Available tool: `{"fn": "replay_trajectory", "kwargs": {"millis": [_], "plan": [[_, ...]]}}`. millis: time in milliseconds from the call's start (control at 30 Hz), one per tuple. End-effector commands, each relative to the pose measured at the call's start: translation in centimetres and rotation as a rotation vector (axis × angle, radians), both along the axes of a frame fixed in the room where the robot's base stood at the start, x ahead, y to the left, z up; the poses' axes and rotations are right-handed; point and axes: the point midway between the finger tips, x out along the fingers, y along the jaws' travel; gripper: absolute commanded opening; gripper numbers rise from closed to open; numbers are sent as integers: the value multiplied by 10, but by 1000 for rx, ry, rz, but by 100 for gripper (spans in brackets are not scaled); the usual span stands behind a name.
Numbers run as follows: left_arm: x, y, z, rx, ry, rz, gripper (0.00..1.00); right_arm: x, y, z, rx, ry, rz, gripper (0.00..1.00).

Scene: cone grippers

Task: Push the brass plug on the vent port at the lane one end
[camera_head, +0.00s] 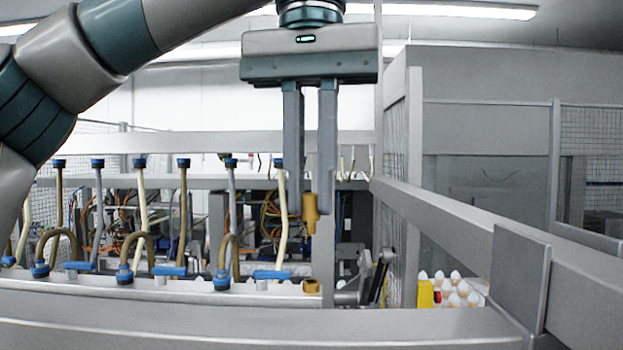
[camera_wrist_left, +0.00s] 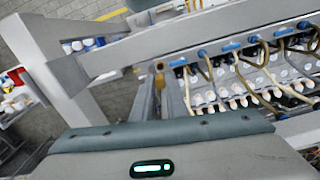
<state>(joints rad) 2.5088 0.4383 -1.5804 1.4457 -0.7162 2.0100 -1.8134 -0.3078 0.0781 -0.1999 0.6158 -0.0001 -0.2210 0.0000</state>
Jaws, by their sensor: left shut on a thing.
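My left gripper (camera_head: 312,208) hangs straight down from the top centre of the head view, shut on the brass plug (camera_head: 310,212). The plug is upright, its wider part at the top and its narrow end below the fingertips. A short brass vent port (camera_head: 312,287) stands on the front rail almost straight below it, with a clear gap between them in the picture. In the left wrist view a brass piece (camera_wrist_left: 159,66) shows at the fingertips (camera_wrist_left: 166,84); I cannot tell plug from port there. My right gripper is in neither view.
The metal rail (camera_head: 180,305) carries blue fittings (camera_head: 170,271) and bent hoses (camera_head: 133,245) left of the port. A mesh post (camera_head: 395,200) and a slanting beam (camera_head: 460,225) stand close on the right.

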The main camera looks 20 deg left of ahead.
Motion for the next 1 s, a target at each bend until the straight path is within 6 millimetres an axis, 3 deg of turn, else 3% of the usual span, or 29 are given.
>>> {"fn": "replay_trajectory", "kwargs": {"millis": [233,600,1000], "plan": [[-2,0,-9,0,1,-2,0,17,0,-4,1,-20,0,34],[-2,0,-30,0,0,-1,0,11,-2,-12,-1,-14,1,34],[-2,0,-35,0,-1,0,0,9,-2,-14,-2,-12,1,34]]}}
